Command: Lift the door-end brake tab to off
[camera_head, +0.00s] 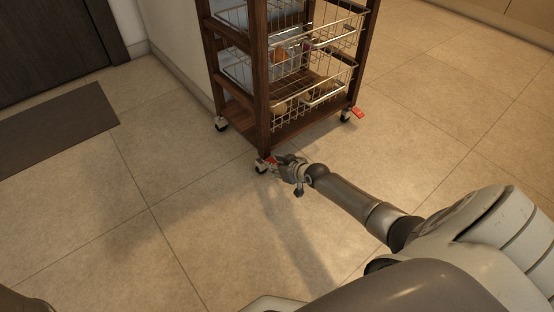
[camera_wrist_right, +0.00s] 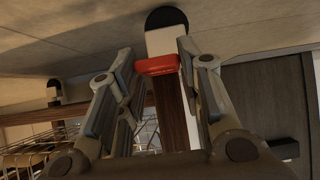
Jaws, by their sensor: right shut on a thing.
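A dark wooden trolley (camera_head: 263,110) stands on casters in the head view. Its near front caster (camera_head: 261,169) carries a small red brake tab (camera_head: 271,161). My right gripper (camera_head: 280,162) is down at this caster, shut on the red tab. In the right wrist view the red tab (camera_wrist_right: 157,65) lies between the two fingers of the right gripper (camera_wrist_right: 156,58), in front of the white caster housing (camera_wrist_right: 166,40). The tab's exact tilt is hard to tell. My left gripper is not in view.
Wire baskets (camera_head: 312,95) with items fill the trolley's shelves. A rear caster (camera_head: 221,124) stands near the wall. A dark door (camera_head: 55,40) and grey mat (camera_head: 55,130) are at left. The tiled floor (camera_head: 180,220) in front is clear.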

